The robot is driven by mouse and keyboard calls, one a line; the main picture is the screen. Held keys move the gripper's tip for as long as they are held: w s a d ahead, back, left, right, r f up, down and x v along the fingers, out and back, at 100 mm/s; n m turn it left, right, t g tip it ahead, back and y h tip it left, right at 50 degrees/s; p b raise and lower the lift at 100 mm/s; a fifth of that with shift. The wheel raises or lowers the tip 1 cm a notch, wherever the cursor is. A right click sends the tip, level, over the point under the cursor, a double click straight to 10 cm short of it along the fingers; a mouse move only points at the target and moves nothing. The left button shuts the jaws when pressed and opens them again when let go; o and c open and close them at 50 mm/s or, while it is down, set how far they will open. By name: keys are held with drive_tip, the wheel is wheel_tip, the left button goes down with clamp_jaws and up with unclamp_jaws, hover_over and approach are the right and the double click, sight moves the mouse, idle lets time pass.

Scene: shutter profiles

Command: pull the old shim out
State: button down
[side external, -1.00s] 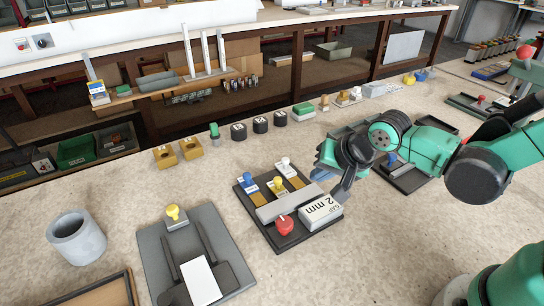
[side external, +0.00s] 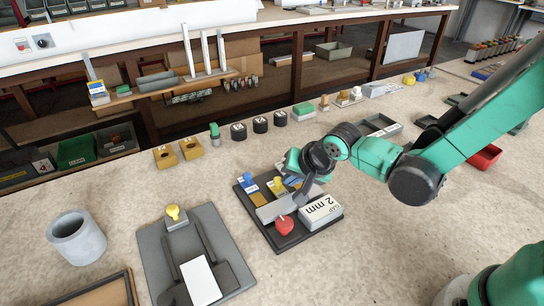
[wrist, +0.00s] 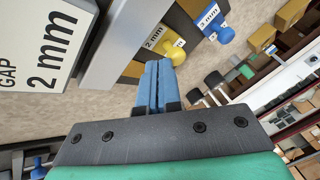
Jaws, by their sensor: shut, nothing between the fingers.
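A dark fixture plate (side external: 290,243) carries a grey bar (side external: 268,211), a red knob (side external: 284,225) in front of the bar and a block marked "GAP 2 mm" (side external: 321,210). I cannot tell whether a shim lies under the red knob. Behind the bar are a blue-knobbed piece (side external: 248,180) and a yellow-knobbed piece (side external: 277,184); in the wrist view they read 3 mm (wrist: 209,17) and 2 mm (wrist: 153,37). My gripper (wrist: 157,66) is shut and empty, its blue fingertips appearing beside the yellow knob (wrist: 174,52). My gripper covers the white-knobbed piece in the side view.
A grey plate (side external: 225,235) with a yellow knob and a white block lies to the left. A grey cup (side external: 76,238) stands farther left. Black cylinders (side external: 260,124) and tan blocks (side external: 190,149) stand behind the fixture. Bare bench lies in front right.

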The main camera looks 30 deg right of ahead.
drive_tip(key=shift+w, duration=2.65)
drive_tip(key=s+d, duration=0.1)
drive_tip(key=s+d+r, duration=0.1)
drive_tip(key=s+d, duration=0.1)
drive_tip(key=shift+s+r, duration=0.15)
drive_tip(key=shift+s, duration=0.15)
drive_tip(key=v, duration=0.9)
drive_tip(key=shift+r, duration=0.2)
drive_tip(key=shift+s+a, duration=0.1)
